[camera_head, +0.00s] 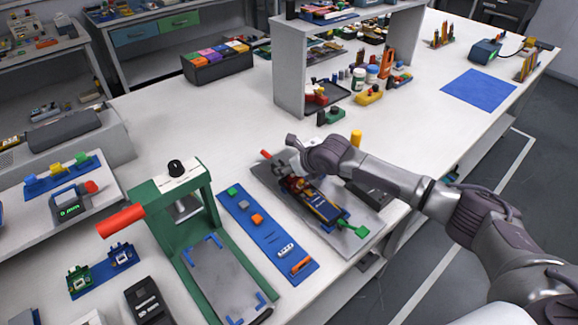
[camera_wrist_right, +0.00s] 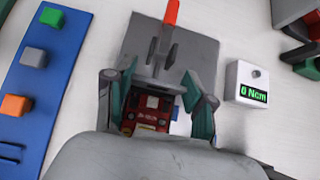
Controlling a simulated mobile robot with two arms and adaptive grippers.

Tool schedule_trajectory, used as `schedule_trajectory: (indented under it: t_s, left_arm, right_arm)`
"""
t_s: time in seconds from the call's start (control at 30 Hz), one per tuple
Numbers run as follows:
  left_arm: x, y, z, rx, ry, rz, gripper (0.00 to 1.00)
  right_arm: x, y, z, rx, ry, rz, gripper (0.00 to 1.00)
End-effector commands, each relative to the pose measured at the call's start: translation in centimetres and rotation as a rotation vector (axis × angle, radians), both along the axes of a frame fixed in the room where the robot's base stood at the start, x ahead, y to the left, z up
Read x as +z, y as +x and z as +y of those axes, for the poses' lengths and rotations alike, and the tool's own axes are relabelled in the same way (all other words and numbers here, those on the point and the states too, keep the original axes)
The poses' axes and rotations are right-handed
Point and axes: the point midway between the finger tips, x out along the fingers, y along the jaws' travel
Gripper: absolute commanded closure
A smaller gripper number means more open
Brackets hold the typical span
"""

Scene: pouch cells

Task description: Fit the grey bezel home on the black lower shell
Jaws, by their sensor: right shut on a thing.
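The black lower shell (camera_head: 322,207) lies in a grey fixture plate (camera_head: 268,178) on the table, with blue and yellow showing along it. My right gripper (camera_head: 300,183) is low over the shell's far end. In the right wrist view its teal-padded fingers (camera_wrist_right: 162,106) stand either side of a red board (camera_wrist_right: 152,108) with a small blue part beside it. The gripper is shut on the grey bezel, a grey edge (camera_wrist_right: 158,84) of which seems to show between the fingers. The gripper hides most of the bezel, and I cannot tell whether it is seated. My left gripper is out of view.
A red-handled clamp (camera_wrist_right: 171,14) stands at the plate's far end; a green handle (camera_head: 360,231) is at the near end. A blue strip (camera_head: 268,236) and a green press (camera_head: 150,195) are to the left.

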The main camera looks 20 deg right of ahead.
Motion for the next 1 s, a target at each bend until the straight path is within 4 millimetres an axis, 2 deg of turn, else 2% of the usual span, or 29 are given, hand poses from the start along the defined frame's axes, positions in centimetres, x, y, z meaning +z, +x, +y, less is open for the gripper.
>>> schedule_trajectory:
  t_s: [0.53,1.0]
  left_arm:
    - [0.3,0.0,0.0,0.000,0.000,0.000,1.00]
    - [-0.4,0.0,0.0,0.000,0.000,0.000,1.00]
  right_arm:
    - [-0.1,0.0,0.0,0.000,0.000,0.000,0.59]
    - [-1.2,0.0,0.0,0.000,0.000,0.000,0.59]
